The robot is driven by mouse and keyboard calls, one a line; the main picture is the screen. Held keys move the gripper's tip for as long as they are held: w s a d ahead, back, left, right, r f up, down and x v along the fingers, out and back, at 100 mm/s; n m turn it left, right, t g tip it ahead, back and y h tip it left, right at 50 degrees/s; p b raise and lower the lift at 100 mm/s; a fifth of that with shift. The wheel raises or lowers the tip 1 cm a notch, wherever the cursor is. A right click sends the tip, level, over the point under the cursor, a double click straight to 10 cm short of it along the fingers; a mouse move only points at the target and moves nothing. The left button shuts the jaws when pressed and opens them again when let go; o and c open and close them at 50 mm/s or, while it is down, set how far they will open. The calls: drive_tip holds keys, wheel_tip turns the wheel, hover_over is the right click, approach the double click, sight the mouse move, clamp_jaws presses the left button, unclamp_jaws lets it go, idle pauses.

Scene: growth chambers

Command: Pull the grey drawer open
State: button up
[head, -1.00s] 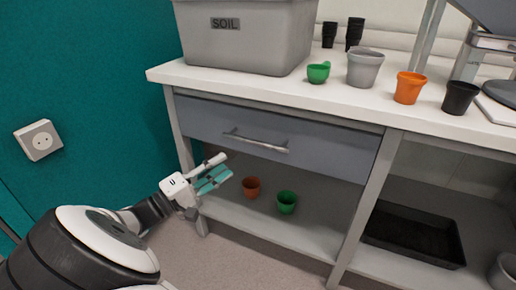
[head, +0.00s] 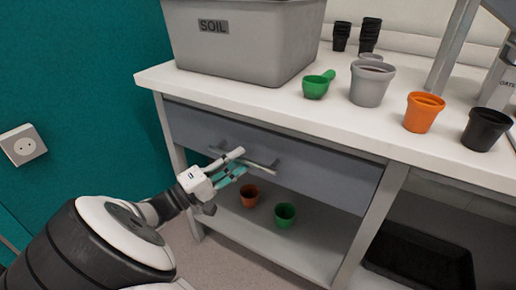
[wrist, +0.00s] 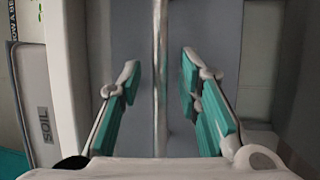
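The grey drawer (head: 310,172) sits under the white worktop and looks closed. Its metal bar handle (head: 258,166) runs across the middle of its front, and my gripper covers the left part of it in the head view. My gripper (head: 240,163) is at the handle. In the wrist view, my gripper (wrist: 158,75) is open, with teal pads on both fingers. The handle (wrist: 160,60) runs between the two fingers there, with a gap on each side. The drawer front (wrist: 215,35) fills the background behind it.
A grey bin marked SOIL (head: 240,45), a green scoop (head: 317,86) and grey (head: 370,85), orange (head: 422,113) and black (head: 485,130) pots stand on the worktop (head: 300,107). Brown (head: 249,195) and green (head: 284,215) pots stand on the shelf below the drawer. A black tray (head: 415,262) is at right.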

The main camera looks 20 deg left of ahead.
drive_tip(key=shift+w+d+r, duration=0.1)
drive_tip(key=shift+w+d, duration=0.2)
drive_tip(key=shift+w, duration=0.15)
clamp_jaws()
